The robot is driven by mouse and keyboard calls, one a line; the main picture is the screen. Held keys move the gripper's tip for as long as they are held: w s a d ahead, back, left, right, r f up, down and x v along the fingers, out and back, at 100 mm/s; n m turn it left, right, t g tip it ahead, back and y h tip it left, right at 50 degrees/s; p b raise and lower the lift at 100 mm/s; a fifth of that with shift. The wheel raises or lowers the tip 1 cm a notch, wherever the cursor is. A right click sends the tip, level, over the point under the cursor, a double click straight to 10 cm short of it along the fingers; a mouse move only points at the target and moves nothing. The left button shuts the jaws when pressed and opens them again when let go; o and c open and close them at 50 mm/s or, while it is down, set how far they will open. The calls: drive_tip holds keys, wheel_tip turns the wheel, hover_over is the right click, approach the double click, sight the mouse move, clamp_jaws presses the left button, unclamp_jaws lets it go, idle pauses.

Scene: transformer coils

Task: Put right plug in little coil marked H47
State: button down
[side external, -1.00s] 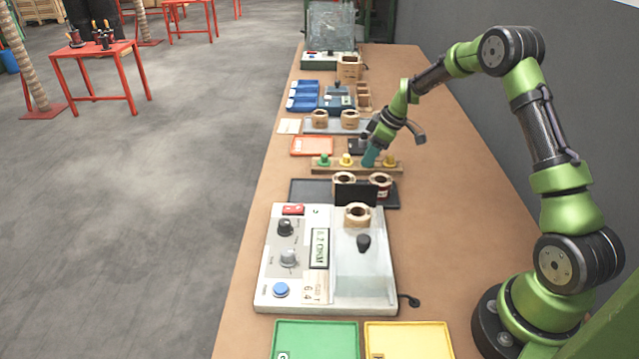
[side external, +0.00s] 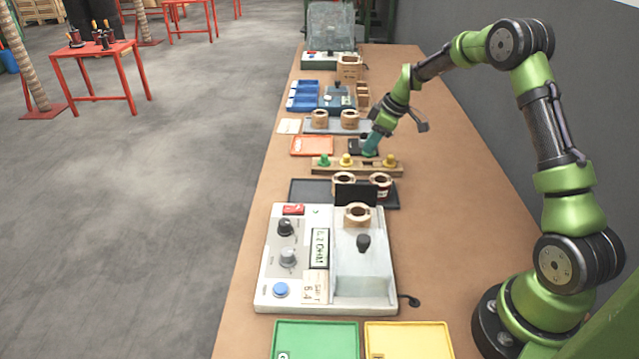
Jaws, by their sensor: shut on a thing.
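My gripper (side external: 369,152) is just beyond the wooden plug rack (side external: 322,168), beside a small black holder (side external: 355,146). It is shut on a small teal-green piece, apparently a plug, mostly hidden by the fingers. The rack bears a green plug (side external: 324,160), a yellow plug (side external: 346,160) and a darker yellow plug (side external: 390,160), with a bare stretch between the last two. Two small coils stand on a black mat (side external: 300,193): a left coil (side external: 343,181) and a darker right coil (side external: 380,183). Another coil (side external: 357,214) sits on the tester. Coil markings, including H47, are unreadable.
The tester (side external: 285,240) has knobs and a display; a black panel (side external: 356,194) rises at its back. Two coils (side external: 319,118) (side external: 350,118) stand on a grey tray behind the gripper. A green tray (side external: 315,340) and yellow tray (side external: 408,340) lie in front. The right bench side is clear.

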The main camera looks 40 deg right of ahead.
wheel_tip(320, 180, up, 6)
drive_tip(key=shift+w+a+r, duration=0.1)
drive_tip(key=shift+a+r, duration=0.05)
drive_tip(key=shift+r, duration=0.05)
drive_tip(key=s+a+r+n+g+y, duration=0.1)
drive_tip(key=s+a+r+n, duration=0.15)
drive_tip(key=a, duration=0.45)
drive_tip(key=s+a+r+n+y, duration=0.1)
drive_tip(key=s+a+r+n, duration=0.15)
drive_tip(key=a, duration=0.35)
drive_tip(key=shift+s+a+f+n+g, duration=0.5)
drive_tip(key=shift+s+a+f+n, duration=0.7)
drive_tip(key=shift+s, duration=0.4)
drive_tip(key=shift+s+a+f+n+g, duration=0.5)
drive_tip(key=shift+s+a+f+n, duration=0.75)
drive_tip(key=shift+s, duration=0.35)
drive_tip(key=shift+s+a+f+n+g, duration=0.5)
drive_tip(key=shift+s+a+f+n, duration=0.6)
drive_tip(key=shift+s+a, duration=0.4)
drive_tip(key=shift+s+d+f, duration=0.1)
drive_tip(key=shift+d+f, duration=0.05)
drive_tip(key=shift+f, duration=0.7)
drive_tip(key=c, duration=0.6)
unclamp_jaws()
drive_tip(key=shift+o, duration=0.2)
